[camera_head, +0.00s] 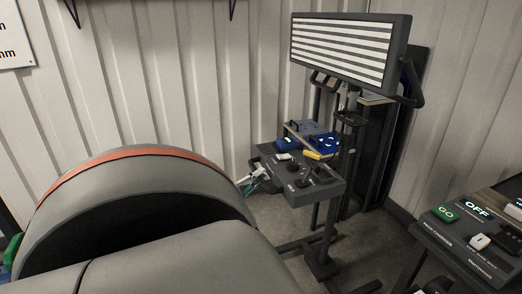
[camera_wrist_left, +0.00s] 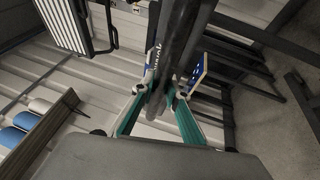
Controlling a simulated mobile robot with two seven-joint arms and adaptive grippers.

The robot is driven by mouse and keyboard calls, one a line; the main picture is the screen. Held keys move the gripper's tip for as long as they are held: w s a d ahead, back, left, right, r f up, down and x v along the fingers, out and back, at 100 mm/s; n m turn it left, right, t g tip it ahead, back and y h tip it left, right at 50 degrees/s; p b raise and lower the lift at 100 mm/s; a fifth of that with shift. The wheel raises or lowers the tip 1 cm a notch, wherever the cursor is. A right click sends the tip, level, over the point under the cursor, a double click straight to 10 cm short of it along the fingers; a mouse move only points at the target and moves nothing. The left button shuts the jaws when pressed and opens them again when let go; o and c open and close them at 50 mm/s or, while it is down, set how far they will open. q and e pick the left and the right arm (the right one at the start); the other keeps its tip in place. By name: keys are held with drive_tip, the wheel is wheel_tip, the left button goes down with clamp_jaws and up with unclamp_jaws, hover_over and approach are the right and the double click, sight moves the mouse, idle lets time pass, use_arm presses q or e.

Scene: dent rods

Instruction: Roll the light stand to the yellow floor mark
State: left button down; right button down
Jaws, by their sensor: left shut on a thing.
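The light stand has a striped panel (camera_head: 343,45) at the top, a dark post and dark floor legs (camera_head: 322,266). It stands upright near the wall corner. Its panel also shows at the upper left of the left wrist view (camera_wrist_left: 65,22). My left gripper (camera_head: 258,178), with green and white fingers, is at the left side of the grey tool tray. In the left wrist view its fingers (camera_wrist_left: 165,98) are closed around a dark bar (camera_wrist_left: 172,50). Where this bar joins the stand is hard to tell. My right gripper and the yellow floor mark are not in view.
The grey tray (camera_head: 318,190) holds blue items (camera_head: 322,143) and a yellow tool (camera_head: 312,155). A dark bench with green GO and white buttons (camera_head: 447,213) is at the lower right. Ribbed walls (camera_head: 190,70) close the back. Some bare floor (camera_head: 275,215) shows left of the legs.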

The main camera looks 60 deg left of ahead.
use_arm(q)
drive_tip(key=shift+s+f, duration=0.15)
drive_tip(key=shift+s, duration=0.15)
drive_tip(key=c, duration=2)
unclamp_jaws()
drive_tip(key=shift+o, duration=0.2)
drive_tip(key=v, duration=1.2)
